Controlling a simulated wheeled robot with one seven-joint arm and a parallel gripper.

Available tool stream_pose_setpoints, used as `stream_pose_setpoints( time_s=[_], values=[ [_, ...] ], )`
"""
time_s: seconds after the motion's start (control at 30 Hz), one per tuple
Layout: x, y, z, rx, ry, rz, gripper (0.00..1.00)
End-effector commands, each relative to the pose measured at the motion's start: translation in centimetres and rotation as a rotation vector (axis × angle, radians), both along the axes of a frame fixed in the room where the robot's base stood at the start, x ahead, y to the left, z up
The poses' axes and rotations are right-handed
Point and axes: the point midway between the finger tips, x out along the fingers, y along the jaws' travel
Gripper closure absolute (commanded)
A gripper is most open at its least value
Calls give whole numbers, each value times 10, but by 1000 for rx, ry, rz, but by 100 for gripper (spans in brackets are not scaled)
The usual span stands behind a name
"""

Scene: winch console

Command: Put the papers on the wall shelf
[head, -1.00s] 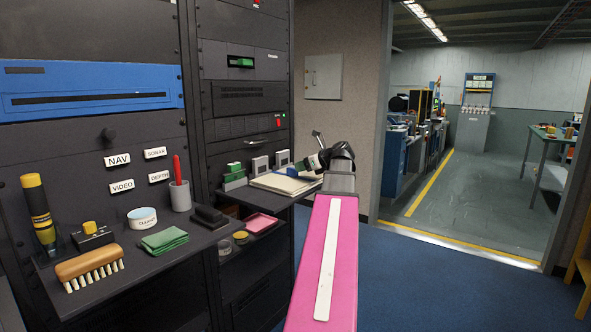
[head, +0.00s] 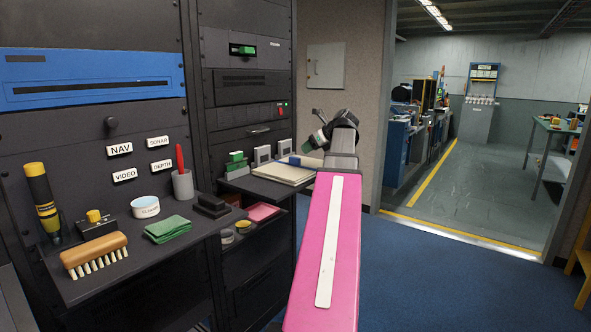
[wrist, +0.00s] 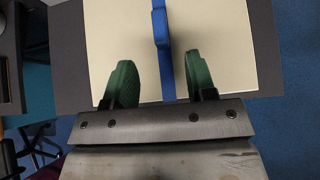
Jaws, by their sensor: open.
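The papers (head: 276,174) are a flat cream stack lying on the dark ledge of the right-hand rack. They also show in the wrist view (wrist: 232,45), with a blue band or handle (wrist: 166,45) running across their middle. My gripper (wrist: 160,63) is open, its two green fingers on either side of the blue piece. It holds nothing; whether the fingers touch the papers is unclear. In the head view my gripper (head: 316,143) is partly hidden by my arm, just above the right end of the papers. I cannot make out a wall shelf.
Several small boxes (head: 263,156) stand behind the papers. The nearer ledge (head: 90,285) holds a brush (head: 94,250), a green cloth (head: 168,229), a tub (head: 145,207) and a cup (head: 183,185). A lower shelf holds a pink tray (head: 262,212). Blue floor and a doorway lie open to the right.

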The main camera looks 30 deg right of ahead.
Motion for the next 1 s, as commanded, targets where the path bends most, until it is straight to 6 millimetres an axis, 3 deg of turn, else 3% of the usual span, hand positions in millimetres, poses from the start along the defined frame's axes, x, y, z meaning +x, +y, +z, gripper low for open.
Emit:
stream_pose_setpoints(
  time_s=[0.2,0.47,0.8,1.0],
  values=[
    [24,10,-20,2,0,2,49],
    [38,16,-31,1,-2,1,49],
    [69,29,-56,1,-2,1,49],
    [71,30,-59,0,-2,1,49]
  ],
)
